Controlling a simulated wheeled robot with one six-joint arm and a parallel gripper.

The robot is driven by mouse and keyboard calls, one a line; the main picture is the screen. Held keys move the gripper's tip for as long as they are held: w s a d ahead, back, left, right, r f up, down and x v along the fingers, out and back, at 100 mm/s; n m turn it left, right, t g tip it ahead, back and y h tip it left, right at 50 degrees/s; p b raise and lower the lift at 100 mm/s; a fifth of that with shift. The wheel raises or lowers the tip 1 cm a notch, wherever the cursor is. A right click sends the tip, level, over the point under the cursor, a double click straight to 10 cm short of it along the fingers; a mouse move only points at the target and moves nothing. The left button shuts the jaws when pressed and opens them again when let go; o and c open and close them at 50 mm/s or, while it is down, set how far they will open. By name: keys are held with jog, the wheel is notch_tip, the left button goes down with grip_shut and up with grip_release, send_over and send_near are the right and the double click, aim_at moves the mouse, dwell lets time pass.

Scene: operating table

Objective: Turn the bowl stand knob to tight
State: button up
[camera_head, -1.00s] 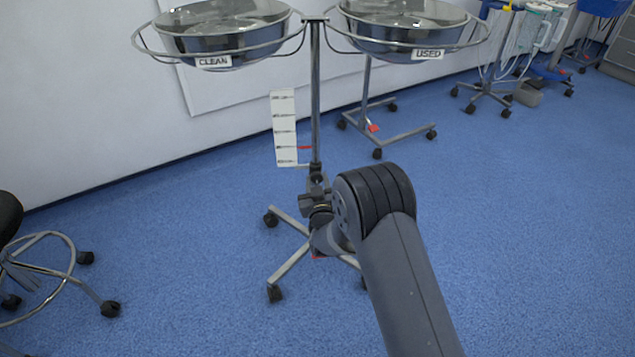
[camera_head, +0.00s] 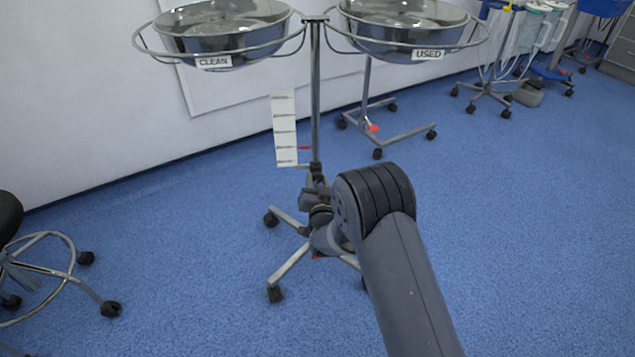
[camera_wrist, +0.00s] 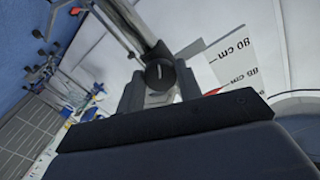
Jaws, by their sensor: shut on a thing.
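The bowl stand (camera_head: 315,100) stands upright on a wheeled base, with a steel bowl marked CLEAN (camera_head: 225,32) on the left and one marked USED (camera_head: 405,28) on the right. In the wrist view its round black knob (camera_wrist: 160,72) shows on the pole, with a pale line across its face. My gripper (camera_wrist: 160,88) is shut on the knob, one finger on each side. In the head view my gripper (camera_head: 318,200) is at the lower pole, and my arm partly hides the knob and the base.
A white height scale (camera_head: 285,128) with a red pointer (camera_head: 305,148) hangs left of the pole. A stool (camera_head: 50,265) stands at the left. Another wheeled stand (camera_head: 380,130) is behind. Blue floor is clear at the right front.

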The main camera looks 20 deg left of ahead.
jog(key=m, duration=1.4)
jog(key=shift+m, duration=0.3)
jog(key=m, duration=0.3)
jog(key=shift+m, duration=0.3)
jog(key=m, duration=0.3)
jog(key=shift+m, duration=0.4)
jog(key=m, duration=0.3)
jog(key=shift+m, duration=2.2)
